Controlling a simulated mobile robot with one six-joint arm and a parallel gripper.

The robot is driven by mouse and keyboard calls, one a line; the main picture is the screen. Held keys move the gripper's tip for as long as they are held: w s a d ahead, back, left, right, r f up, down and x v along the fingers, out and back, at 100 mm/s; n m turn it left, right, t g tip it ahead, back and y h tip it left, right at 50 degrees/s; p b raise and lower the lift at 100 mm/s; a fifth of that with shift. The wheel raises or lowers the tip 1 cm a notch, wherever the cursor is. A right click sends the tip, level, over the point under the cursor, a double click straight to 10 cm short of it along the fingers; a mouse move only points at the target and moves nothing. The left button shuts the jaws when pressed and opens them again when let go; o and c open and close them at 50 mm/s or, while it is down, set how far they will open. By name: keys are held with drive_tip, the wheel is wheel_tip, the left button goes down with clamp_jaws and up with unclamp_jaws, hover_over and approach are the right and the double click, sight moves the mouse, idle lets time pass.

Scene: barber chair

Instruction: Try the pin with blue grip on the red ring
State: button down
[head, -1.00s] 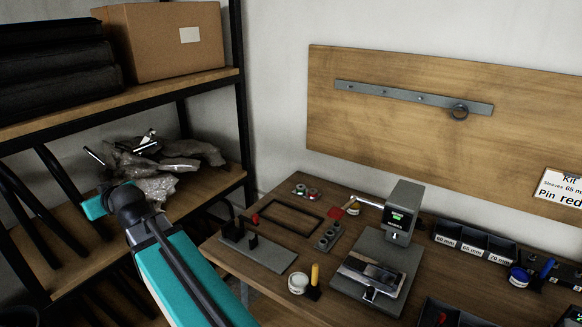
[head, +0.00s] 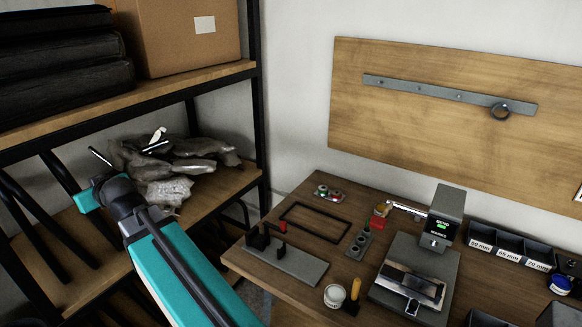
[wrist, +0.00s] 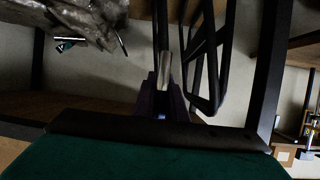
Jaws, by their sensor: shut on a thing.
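In the wrist view my gripper (wrist: 162,92) is shut on a slim, pale metal shaft, the pin (wrist: 164,66), which stands out beyond the fingers. A small patch of blue shows low between the fingers, so its grip is mostly hidden. In the head view my arm reaches to the left, in front of the shelf, and the fingers are not clear. Small coloured rings (head: 328,193), some with red, lie at the back left of the bench, well right of my gripper. Which of them is the red ring is too small to tell.
Plastic-wrapped parts (head: 175,165) lie on the middle shelf (head: 225,190) close to my gripper. Black shelf posts and bars stand near. On the bench are a black-grey fixture (head: 285,258), a yellow-handled tool (head: 355,289), a scale-like device (head: 410,285) and black bins (head: 508,247).

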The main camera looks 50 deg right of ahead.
drive_tip(key=shift+w+d, duration=0.1)
drive_tip(key=shift+d, duration=0.1)
drive_tip(key=shift+d+f+b, duration=0.1)
drive_tip(key=shift+d+b, duration=0.05)
drive_tip(key=shift+b, duration=0.15)
